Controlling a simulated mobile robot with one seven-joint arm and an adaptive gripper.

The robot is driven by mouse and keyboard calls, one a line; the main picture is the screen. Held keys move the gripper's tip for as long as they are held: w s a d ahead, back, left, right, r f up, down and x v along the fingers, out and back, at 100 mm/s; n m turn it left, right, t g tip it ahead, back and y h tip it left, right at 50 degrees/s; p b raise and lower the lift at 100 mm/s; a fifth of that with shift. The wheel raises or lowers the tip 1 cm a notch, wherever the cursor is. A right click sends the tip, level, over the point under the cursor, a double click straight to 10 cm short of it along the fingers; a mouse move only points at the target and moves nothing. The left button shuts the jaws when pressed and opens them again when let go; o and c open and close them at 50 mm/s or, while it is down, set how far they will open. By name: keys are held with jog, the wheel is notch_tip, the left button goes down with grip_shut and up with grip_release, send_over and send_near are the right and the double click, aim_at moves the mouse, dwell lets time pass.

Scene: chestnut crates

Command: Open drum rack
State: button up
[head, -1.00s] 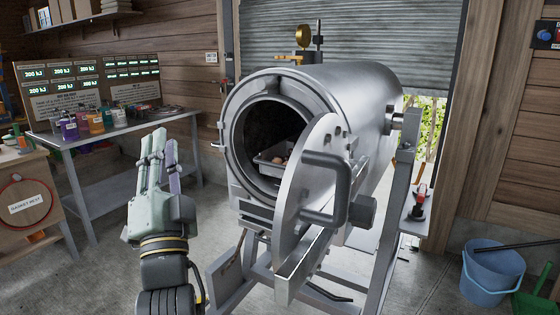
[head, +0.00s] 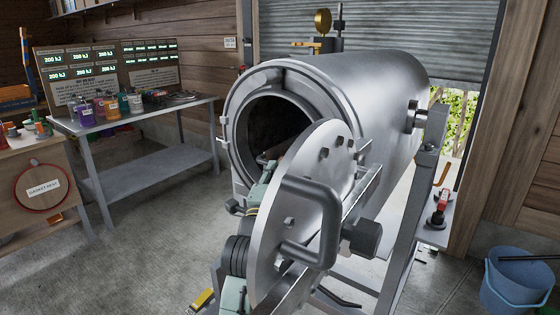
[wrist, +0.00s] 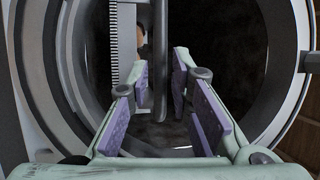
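The steel drum (head: 375,95) lies on its side with its round door (head: 325,165) swung open toward me. My gripper (wrist: 161,85) is open at the drum's mouth, mostly hidden behind the door in the head view. In the wrist view its purple-padded fingers stand on either side of a dark grey bar (wrist: 160,40), with gaps showing. I cannot tell if either pad touches it. A pale toothed strip (wrist: 88,45) stands left of the bar, with a small brown piece behind. The tray inside is mostly hidden in the head view.
The door's thick handle (head: 312,225) juts toward me, close to my arm. A workbench (head: 150,120) with coloured jars stands at the left. A blue bucket (head: 520,285) is at the lower right. The floor between bench and drum is clear.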

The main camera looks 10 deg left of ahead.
jog(key=shift+w+r+p, duration=0.15)
jog(key=shift+w+p, duration=0.05)
jog(key=shift+w, duration=0.6)
jog(key=shift+w+r+p, duration=0.15)
jog(key=shift+w+p, duration=0.05)
jog(key=shift+w, duration=0.6)
grip_shut()
